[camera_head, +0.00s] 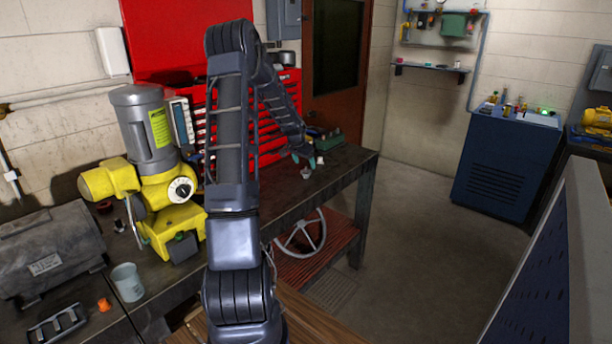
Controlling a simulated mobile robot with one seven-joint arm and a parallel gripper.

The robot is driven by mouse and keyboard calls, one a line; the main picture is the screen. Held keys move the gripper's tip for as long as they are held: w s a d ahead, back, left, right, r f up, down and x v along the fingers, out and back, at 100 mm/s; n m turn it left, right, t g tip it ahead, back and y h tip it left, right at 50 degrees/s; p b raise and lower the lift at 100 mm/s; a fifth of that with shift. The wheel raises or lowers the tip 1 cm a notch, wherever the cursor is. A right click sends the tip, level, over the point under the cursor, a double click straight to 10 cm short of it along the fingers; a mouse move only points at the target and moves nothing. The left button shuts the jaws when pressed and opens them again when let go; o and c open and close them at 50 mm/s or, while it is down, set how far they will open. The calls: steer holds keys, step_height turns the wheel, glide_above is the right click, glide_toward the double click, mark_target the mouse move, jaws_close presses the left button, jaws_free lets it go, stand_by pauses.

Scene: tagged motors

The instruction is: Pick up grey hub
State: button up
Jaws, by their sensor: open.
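A small grey piece (306,172), which looks like the grey hub, sits on the dark workbench (338,178) near its right end. My arm reaches across the bench from the front. My gripper (307,159) is open just above the small grey piece, fingers pointing down. At this size I cannot tell whether the fingers touch it or stand around it.
A green block (329,141) lies just behind my gripper. A yellow and grey machine (155,170), a grey motor housing (48,252), a pale cup (127,282) and an orange piece (104,305) stand on the left. A spoked wheel (301,236) lies on the red lower shelf.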

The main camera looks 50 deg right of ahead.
mark_target(306, 171)
steer(key=shift+w+a+x, duration=0.15)
steer(key=shift+x, duration=1.15)
steer(key=shift+w+a+x, duration=0.15)
steer(key=shift+x, duration=1.15)
steer(key=c, duration=1.3)
steer(key=shift+o, duration=0.2)
